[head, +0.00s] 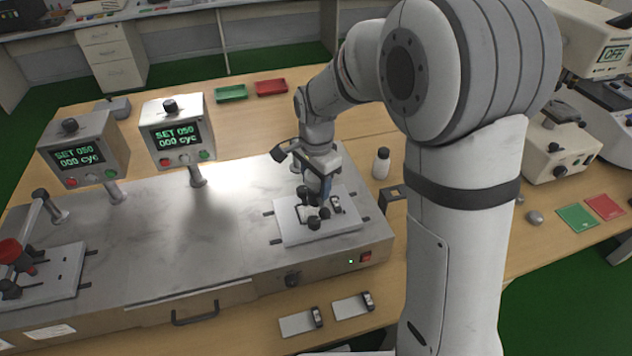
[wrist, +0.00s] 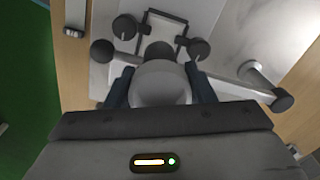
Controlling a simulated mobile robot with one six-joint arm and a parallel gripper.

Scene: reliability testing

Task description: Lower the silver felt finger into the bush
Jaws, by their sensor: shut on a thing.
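My gripper (head: 324,190) is low over the white plate (head: 292,228) at the right end of the metal bench unit. In the wrist view its two dark fingers (wrist: 160,76) are shut on a pale grey rounded piece, the silver felt finger (wrist: 160,90). The piece has a dark top end that points at the fixture with black knobs (wrist: 124,27) on the plate. The bush is hidden behind the held piece and the gripper, so I cannot tell whether the finger is above it or inside it.
Two control boxes (head: 176,132) reading "SET 050" stand on posts to the left. A second station with a red-knobbed arm (head: 14,255) is at far left. A white bottle (head: 381,163) stands just right of the unit. Green (head: 231,93) and red (head: 271,87) trays lie behind.

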